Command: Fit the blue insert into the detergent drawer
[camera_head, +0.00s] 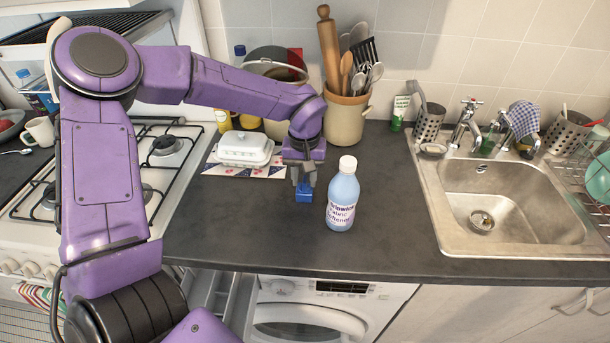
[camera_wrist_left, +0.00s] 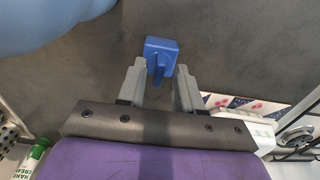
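The small blue insert (camera_head: 304,195) sits on the dark counter, left of the bottle. It has a flat block and an upright fin, as the left wrist view (camera_wrist_left: 161,47) shows. My left gripper (camera_head: 302,178) points down over it. In the left wrist view, its two fingers are apart, one on each side of the fin, with gaps between. The detergent drawer (camera_head: 238,302) appears as a grey, pulled-out piece below the counter edge, at the washer's left; my left arm partly hides it. My right gripper is out of view.
A fabric softener bottle (camera_head: 342,197) stands close to the right of my left gripper. A white butter dish (camera_head: 245,148) and a utensil crock (camera_head: 345,118) stand behind. The sink (camera_head: 500,205) is at right, the hob (camera_head: 165,165) at left. The front-right counter is clear.

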